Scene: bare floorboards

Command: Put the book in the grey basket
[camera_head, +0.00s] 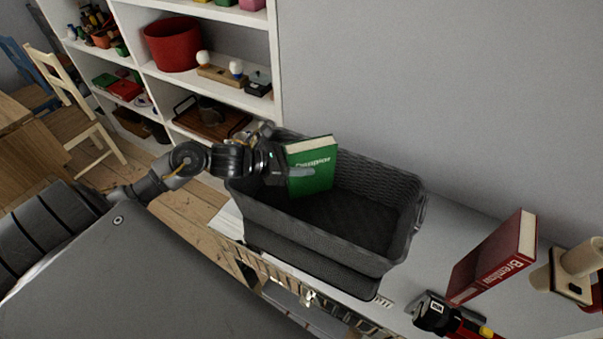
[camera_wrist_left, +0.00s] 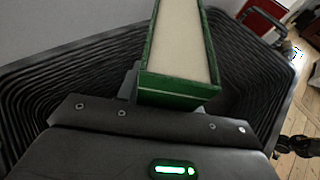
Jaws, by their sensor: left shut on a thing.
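A green book (camera_head: 312,168) is held upright inside the left part of the grey basket (camera_head: 403,232), below or near its rim level. My left gripper (camera_head: 290,174) reaches over the basket's left side and is shut on the book. In the left wrist view the book (camera_wrist_left: 180,88) stands out from between the fingers, with the ribbed basket wall (camera_wrist_left: 75,82) around it. I cannot tell whether the book touches the basket floor. The rest of the basket is empty. My right gripper is not in view.
A red book (camera_head: 493,258) stands on the white surface (camera_head: 440,250) to the right of the basket, near a beige wooden object (camera_head: 565,275) and a black and red tool (camera_head: 450,317). White shelves (camera_head: 215,97) stand at the back left. A wall is behind the basket.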

